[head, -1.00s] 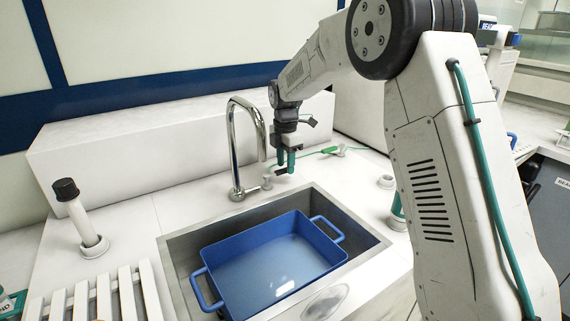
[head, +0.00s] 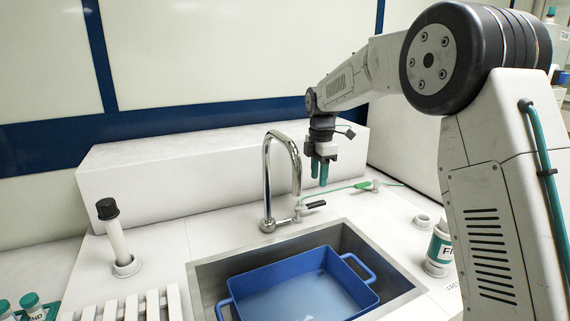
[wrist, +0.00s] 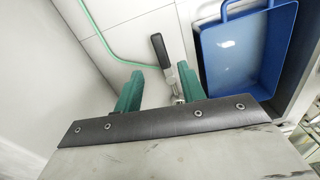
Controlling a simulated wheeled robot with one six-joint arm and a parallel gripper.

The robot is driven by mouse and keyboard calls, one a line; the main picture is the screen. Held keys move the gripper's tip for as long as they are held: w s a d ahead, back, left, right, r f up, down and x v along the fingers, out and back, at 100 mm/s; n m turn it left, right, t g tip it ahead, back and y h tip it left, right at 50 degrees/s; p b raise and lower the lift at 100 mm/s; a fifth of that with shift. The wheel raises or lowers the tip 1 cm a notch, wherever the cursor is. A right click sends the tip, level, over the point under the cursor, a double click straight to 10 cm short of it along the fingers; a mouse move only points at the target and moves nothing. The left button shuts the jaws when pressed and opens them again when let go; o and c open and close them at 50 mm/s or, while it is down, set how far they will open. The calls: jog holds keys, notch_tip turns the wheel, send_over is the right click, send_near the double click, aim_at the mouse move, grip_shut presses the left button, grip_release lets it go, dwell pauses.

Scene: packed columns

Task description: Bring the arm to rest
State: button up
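My gripper (head: 319,182) hangs pointing down above the counter, just right of the chrome tap (head: 268,180). Its two green fingers stand apart with nothing held between them; they also show in the wrist view (wrist: 158,82). The tap's dark-ended lever (head: 315,205) lies below the fingertips, apart from them. In the wrist view the lever (wrist: 160,50) shows through the gap between the fingers. My arm reaches from the right, its forearm sloping down to the wrist.
A blue tub (head: 262,287) sits in the sink (head: 398,291). A white block (head: 150,185) stands behind the tap. A green hose (head: 345,188) crosses the counter. A black-capped cylinder (head: 117,238) stands left, a labelled bottle (head: 440,250) right. The space above the sink is clear.

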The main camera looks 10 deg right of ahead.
jog(key=s+d+r+m, duration=0.1)
jog(key=s+m, duration=0.9)
jog(key=s, duration=1.3)
jog(key=s+d+r+m+t, duration=0.1)
jog(key=s+d+m, duration=0.3)
jog(key=s+m, duration=0.6)
jog(key=s+r, duration=0.1)
jog(key=s, duration=1.2)
jog(key=shift+r, duration=0.15)
